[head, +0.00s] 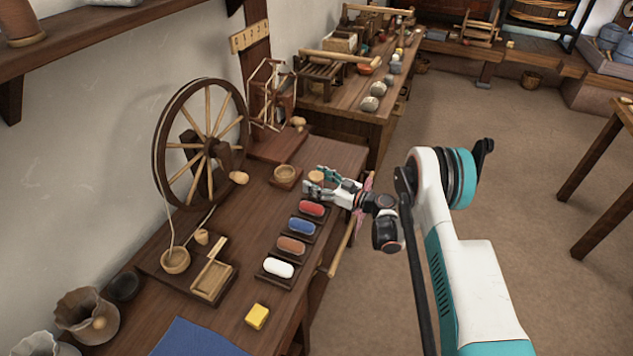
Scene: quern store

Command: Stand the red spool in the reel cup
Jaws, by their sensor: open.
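The red spool (312,208) lies on its side in a small dark tray on the workbench. It is the farthest in a row of colored spools. A round wooden cup on a square base (285,173), which looks like the reel cup, stands a little behind and left of it. It looks empty. My gripper (319,180) is open above the bench's right edge, beyond the red spool and right of the cup. A small tan round thing (316,177) shows between or behind its fingers; I cannot tell whether they touch it.
Blue (301,227), brown (291,246) and white (279,268) spools lie in trays nearer me. A spinning wheel (207,146) stands at the left. A yellow block (257,316) and a blue cloth (198,339) are at the near end. Open floor lies right.

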